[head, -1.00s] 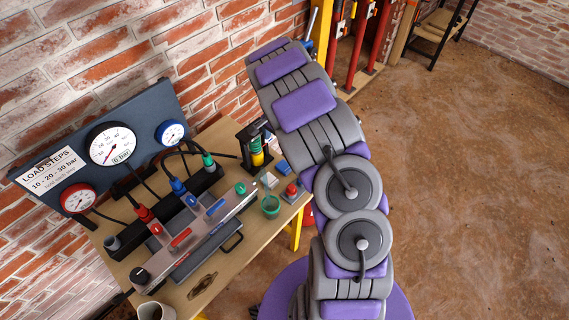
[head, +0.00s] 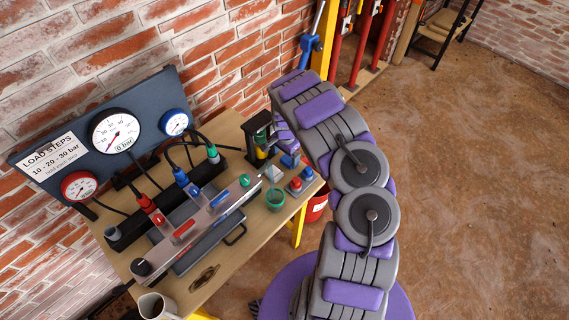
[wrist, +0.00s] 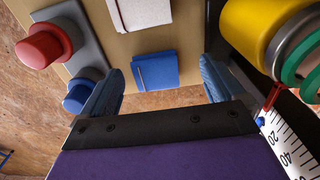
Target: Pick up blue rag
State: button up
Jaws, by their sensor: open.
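The blue rag (wrist: 155,70) is a small folded square lying flat on the wooden bench top, seen in the wrist view between my fingers. In the head view it is a small blue patch (head: 288,161) near the bench's right end. My gripper (wrist: 162,76) is open, with one blue finger to each side of the rag in the picture. Both fingers look clear of it, but I cannot tell how high they are above the bench. In the head view my gripper (head: 283,137) is partly hidden by my arm.
A grey box with a red button (wrist: 43,43) and a blue button (wrist: 82,95) stands close to the left finger. A white folded item (wrist: 138,12) lies beside the rag. A yellow cylinder (wrist: 250,35) stands close on the right. A green cup (head: 275,199) is nearby.

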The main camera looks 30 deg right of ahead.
jog(key=d+f, duration=0.2)
jog(key=shift+s+d, duration=0.1)
jog(key=shift+d, duration=0.2)
jog(key=shift+d+f, duration=0.1)
jog(key=shift+d, duration=0.3)
jog(key=shift+a, duration=0.4)
jog(key=a, duration=0.2)
jog(key=shift+a+r, duration=0.25)
jog(key=shift+a, duration=0.05)
jog(key=c, duration=0.4)
jog(key=shift+d, duration=0.1)
jog(key=shift+c, duration=1.1)
jog(key=shift+d+f, duration=0.1)
jog(key=shift+d, duration=0.75)
jog(key=shift+c, duration=1.4)
jog(key=shift+s+d+f, duration=0.1)
jog(key=shift+d, duration=0.2)
jog(key=shift+c, duration=1.1)
